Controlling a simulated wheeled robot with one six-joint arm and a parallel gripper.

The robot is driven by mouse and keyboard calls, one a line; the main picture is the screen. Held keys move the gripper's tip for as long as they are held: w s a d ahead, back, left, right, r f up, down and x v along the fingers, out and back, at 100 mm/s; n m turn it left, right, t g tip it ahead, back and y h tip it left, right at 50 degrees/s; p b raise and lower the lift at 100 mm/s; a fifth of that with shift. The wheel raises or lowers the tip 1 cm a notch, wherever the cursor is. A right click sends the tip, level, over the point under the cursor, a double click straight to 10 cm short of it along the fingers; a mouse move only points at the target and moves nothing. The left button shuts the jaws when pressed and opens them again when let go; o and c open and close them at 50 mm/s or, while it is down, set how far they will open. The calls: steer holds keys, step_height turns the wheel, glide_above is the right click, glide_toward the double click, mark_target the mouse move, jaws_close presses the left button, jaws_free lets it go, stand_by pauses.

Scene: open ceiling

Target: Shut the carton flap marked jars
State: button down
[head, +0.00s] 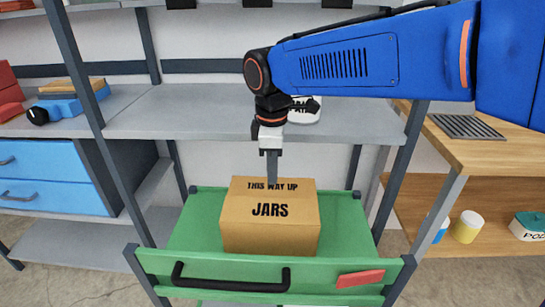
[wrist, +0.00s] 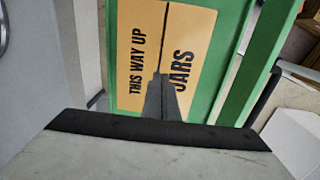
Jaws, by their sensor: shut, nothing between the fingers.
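A brown cardboard carton (head: 243,235) sits inside the open green drawer (head: 345,215). Its flap marked JARS (head: 295,208) faces up on the near side and looks flat; it also shows in the wrist view (wrist: 195,40). Beside it is the flap marked THIS WAY UP (head: 303,184), also flat in the wrist view (wrist: 128,85). A thin dark seam runs between the two flaps. My gripper (head: 272,182) is shut and empty, pointing down at the far part of the carton top. In the wrist view its fingertips (wrist: 160,77) overlap the seam; I cannot tell whether they touch.
The drawer front has a black handle (head: 230,280) and a red label (head: 360,278). A grey shelf (head: 190,112) runs behind and above the drawer, with a white container (head: 305,108) on it. A wooden bench (head: 480,145) stands at the right.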

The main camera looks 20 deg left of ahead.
mark_target(273, 197)
steer(key=shift+w+f, duration=0.2)
steer(key=shift+f, duration=2.55)
